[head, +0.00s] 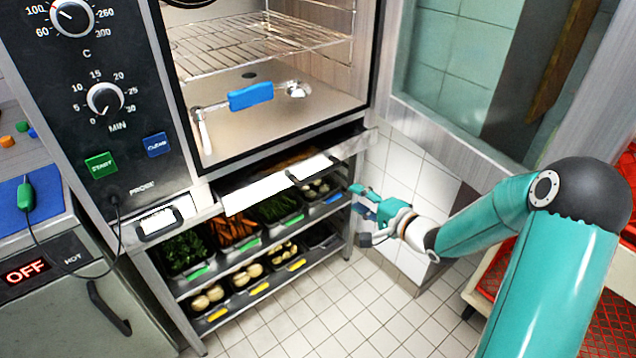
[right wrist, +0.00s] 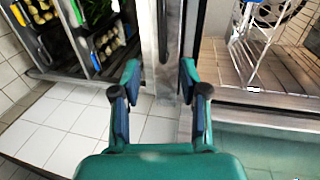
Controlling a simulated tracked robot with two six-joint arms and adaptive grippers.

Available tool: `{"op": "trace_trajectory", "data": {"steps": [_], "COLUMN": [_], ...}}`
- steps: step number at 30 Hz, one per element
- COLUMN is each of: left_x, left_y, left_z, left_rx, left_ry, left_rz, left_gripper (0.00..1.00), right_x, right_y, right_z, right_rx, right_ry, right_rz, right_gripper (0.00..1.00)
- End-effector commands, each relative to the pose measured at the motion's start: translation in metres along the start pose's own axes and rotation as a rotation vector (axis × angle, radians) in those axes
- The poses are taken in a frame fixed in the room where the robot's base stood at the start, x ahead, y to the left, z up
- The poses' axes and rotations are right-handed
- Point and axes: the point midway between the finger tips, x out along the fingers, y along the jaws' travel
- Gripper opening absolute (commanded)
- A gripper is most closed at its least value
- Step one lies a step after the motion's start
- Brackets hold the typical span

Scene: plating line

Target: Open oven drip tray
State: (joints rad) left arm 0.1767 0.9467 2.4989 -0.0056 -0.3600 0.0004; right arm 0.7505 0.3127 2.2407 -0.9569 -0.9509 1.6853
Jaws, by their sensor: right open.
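The oven drip tray (head: 256,190) is a wide, shallow metal drawer under the oven chamber. It stands partly out, with a dark gap behind its bright front edge. A dark handle with a white label (head: 311,168) sits at its right part. My right gripper (head: 366,213) is open and empty, below and to the right of the tray, apart from it. In the right wrist view my right gripper (right wrist: 159,76) has its fingers spread, with a metal edge running beyond the gap between them. My left gripper is not in view.
The oven door (head: 460,125) stands open at the right. A shelf rack (head: 215,318) with vegetable trays stands below. A smaller labelled drawer (head: 158,221) sits at left. The tiled floor (head: 355,310) is clear.

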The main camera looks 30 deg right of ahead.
Motion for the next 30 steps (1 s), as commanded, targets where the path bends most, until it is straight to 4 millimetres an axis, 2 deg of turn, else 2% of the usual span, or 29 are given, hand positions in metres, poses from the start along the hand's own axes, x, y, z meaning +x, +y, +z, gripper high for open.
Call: {"op": "trace_trajectory", "data": {"steps": [5,11,21,27,30], "left_x": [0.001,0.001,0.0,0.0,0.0], "left_y": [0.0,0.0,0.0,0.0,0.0], "left_z": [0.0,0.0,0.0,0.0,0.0], "left_rx": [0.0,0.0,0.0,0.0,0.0], "left_ry": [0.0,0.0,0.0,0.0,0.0], "left_rz": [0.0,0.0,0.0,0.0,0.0], "left_gripper": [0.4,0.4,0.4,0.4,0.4], "right_x": [0.014,0.05,0.123,0.153,0.161], "right_y": [-0.003,-0.002,-0.003,-0.003,-0.003], "right_z": [-0.001,0.0,0.0,-0.001,-0.001], "right_rx": [0.009,0.009,0.009,0.008,0.009], "right_ry": [-0.004,-0.005,-0.003,-0.002,-0.001], "right_rz": [-0.009,-0.007,-0.006,-0.006,-0.005], "right_gripper": [0.43,0.43,0.43,0.43,0.43]}}
